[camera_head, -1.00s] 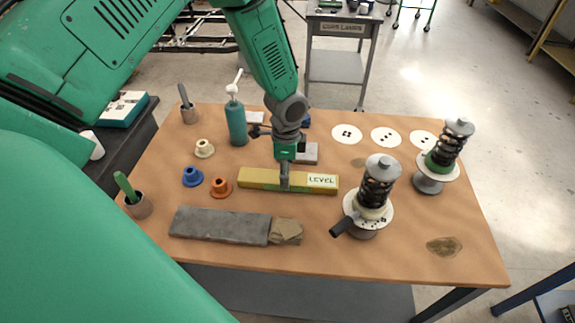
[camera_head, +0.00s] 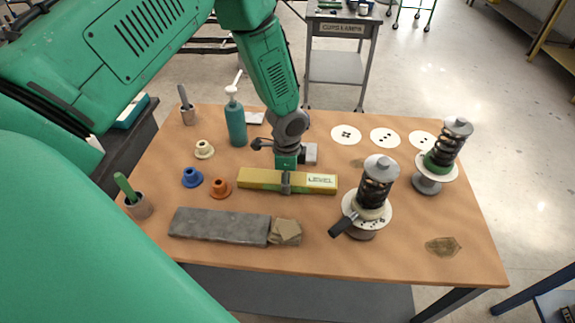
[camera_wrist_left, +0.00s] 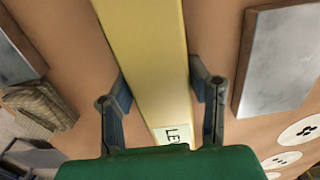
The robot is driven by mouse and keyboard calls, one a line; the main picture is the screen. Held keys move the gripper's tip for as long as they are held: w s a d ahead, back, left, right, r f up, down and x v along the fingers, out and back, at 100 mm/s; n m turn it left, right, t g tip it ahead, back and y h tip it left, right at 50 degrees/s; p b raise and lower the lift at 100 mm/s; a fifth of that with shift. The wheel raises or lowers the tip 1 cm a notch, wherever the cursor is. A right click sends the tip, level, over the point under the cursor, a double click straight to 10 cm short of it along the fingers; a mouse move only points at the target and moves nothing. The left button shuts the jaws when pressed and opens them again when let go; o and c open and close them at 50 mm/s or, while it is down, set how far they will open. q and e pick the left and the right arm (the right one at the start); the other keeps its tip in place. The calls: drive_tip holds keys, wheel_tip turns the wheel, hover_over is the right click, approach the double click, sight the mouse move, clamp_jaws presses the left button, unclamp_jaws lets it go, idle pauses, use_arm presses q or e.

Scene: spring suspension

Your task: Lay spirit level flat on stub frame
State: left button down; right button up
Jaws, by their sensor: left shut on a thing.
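The spirit level is a long yellow bar (camera_head: 255,181) with a white label at its right end, near the middle of the table in the head view. My left gripper (camera_head: 286,186) comes down from above and is shut across it, right of its middle. In the left wrist view the level (camera_wrist_left: 145,45) runs between the two fingers of my left gripper (camera_wrist_left: 162,100). I cannot tell whether it touches the table. A dark grey flat slab (camera_head: 218,226) lies in front of it; I cannot tell whether this is the stub frame. My right gripper is not in view.
A brown block (camera_head: 285,232) adjoins the slab. Orange (camera_head: 220,189) and blue (camera_head: 192,177) bushings stand left of the level. A spring assembly (camera_head: 375,190) with a black handle stands right, another (camera_head: 442,160) farther back. A teal bottle (camera_head: 236,125) and metal block (camera_head: 310,153) are behind.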

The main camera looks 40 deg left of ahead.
use_arm(q)
wheel_tip(320, 180, up, 10)
drive_tip(key=shift+d+f, duration=0.1)
drive_tip(key=s+d+f+n+b, duration=0.1)
drive_tip(key=s+d+n+b, duration=0.1)
drive_tip(key=d+n, duration=0.1)
drive_tip(key=s+d+f+n+b, duration=0.1)
drive_tip(key=s+d+n+b, duration=0.2)
drive_tip(key=d+n, duration=0.1)
drive_tip(key=s+d+f+n+b, duration=0.1)
drive_tip(key=s+d+n+b, duration=0.1)
drive_tip(key=d+n+b, duration=0.1)
drive_tip(key=shift+s+d+f, duration=0.2)
drive_tip(key=shift+s+f, duration=0.1)
drive_tip(key=shift+s, duration=0.05)
drive_tip(key=shift+s+d+f+n+b, duration=0.1)
drive_tip(key=shift+s+d+n+b, duration=0.1)
drive_tip(key=shift+s+n+b, duration=0.45)
drive_tip(key=shift+w+a+p, duration=0.1)
drive_tip(key=shift+p, duration=0.2)
